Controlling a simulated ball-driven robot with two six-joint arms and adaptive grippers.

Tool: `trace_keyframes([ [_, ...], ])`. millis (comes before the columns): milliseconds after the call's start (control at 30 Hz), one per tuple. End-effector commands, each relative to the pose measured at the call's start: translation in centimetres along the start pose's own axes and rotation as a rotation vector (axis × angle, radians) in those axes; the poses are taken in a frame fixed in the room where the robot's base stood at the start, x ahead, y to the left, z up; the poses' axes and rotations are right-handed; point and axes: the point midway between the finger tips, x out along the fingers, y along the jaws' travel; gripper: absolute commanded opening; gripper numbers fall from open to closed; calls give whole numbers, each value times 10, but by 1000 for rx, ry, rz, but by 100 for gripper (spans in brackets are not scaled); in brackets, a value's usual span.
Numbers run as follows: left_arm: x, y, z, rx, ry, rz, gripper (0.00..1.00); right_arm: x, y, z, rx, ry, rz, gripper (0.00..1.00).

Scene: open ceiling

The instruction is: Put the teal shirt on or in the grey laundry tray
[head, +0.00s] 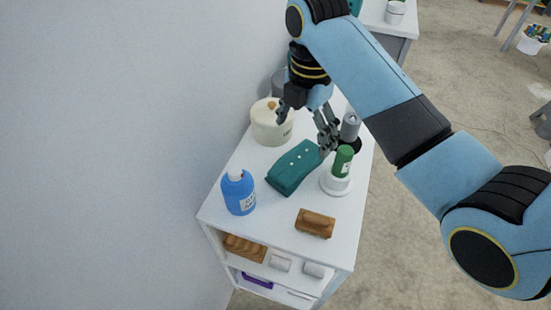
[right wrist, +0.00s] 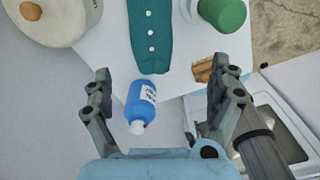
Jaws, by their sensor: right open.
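The teal shirt (head: 293,168) lies folded, with white buttons, on top of the white cabinet (head: 270,215). In the right wrist view the shirt (right wrist: 150,32) shows at the top centre, beyond the open fingers. My right gripper (head: 305,118) is open and empty, in the air above the cabinet; one finger overlaps the shirt's far right corner in the head view. It also shows in the right wrist view (right wrist: 167,80) with its fingers wide apart. I cannot make out the grey laundry tray in either view. My left gripper is not in view.
A cream canister (head: 270,128), a blue bottle (head: 238,194), a wooden brush (head: 315,223) and a green-topped container (head: 342,162) stand around the shirt. A grey cylinder (head: 350,127) is behind. A wall borders the left; open floor (head: 440,250) is at right.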

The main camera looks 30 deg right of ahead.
Motion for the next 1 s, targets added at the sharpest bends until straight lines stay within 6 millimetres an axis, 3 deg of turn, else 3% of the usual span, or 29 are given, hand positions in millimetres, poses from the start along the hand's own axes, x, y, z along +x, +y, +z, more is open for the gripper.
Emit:
trace_keyframes([
  [133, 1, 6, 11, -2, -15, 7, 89, 8, 0, 0, -8, 2, -4, 92],
  [400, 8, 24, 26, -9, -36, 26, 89, 50, 1, 0, -8, 3, -3, 92],
  [567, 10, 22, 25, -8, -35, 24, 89, 62, 2, 1, -8, 2, -2, 92],
  [833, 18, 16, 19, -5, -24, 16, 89, 102, 6, 6, -8, 2, -4, 92],
  [1000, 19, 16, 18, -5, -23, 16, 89, 109, 7, 6, -8, 1, -1, 92],
])
